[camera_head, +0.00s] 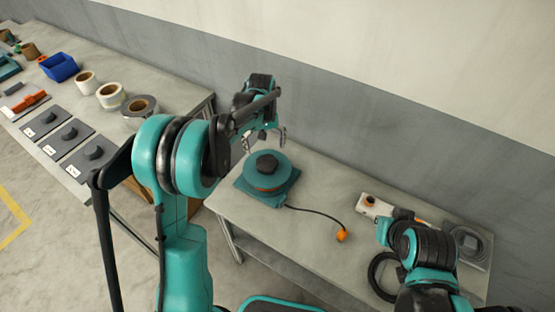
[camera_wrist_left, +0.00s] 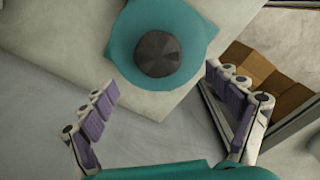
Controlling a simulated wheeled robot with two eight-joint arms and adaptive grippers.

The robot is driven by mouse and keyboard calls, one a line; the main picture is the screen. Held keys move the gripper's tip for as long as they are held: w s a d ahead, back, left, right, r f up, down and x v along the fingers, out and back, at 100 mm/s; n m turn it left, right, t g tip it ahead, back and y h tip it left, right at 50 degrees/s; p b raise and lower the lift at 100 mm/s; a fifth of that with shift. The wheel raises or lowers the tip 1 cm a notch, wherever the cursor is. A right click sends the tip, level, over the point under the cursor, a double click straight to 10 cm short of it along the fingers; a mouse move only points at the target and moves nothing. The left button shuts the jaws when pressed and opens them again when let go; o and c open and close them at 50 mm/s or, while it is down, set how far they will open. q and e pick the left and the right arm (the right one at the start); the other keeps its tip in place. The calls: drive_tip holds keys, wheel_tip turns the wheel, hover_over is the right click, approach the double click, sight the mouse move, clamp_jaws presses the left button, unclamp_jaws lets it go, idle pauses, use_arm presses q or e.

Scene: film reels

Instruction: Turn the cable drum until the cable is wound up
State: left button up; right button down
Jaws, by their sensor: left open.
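The cable drum (camera_head: 281,173) is a round teal reel with an orange band and a dark knob (camera_head: 267,165) on top. It sits on a square teal base on the near table. A black cable (camera_head: 318,213) runs from it across the tabletop to an orange end piece (camera_head: 341,236). My left gripper (camera_head: 270,138) is open and empty above and behind the drum, apart from it. In the left wrist view the drum (camera_wrist_left: 190,50) and its knob (camera_wrist_left: 158,54) lie beyond the spread fingertips (camera_wrist_left: 161,80). My right arm shows at lower right; its fingers do not.
A white device (camera_head: 375,206) with an orange knob and a coil of dark cable (camera_head: 465,243) lie toward the table's right end. A second table (camera_head: 185,82) at left carries rolls, a blue bin (camera_head: 59,67) and dark plates. A wall runs behind.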

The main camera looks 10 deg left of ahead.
sight(267, 162)
use_arm(q)
drive_tip(key=shift+w+d+f, duration=0.15)
drive_tip(key=shift+w+f, duration=0.1)
drive_tip(key=shift+f, duration=0.5)
wheel_tip(267, 162, down, 7)
drive_tip(key=shift+b, duration=1.25)
drive_tip(key=c, duration=1.7)
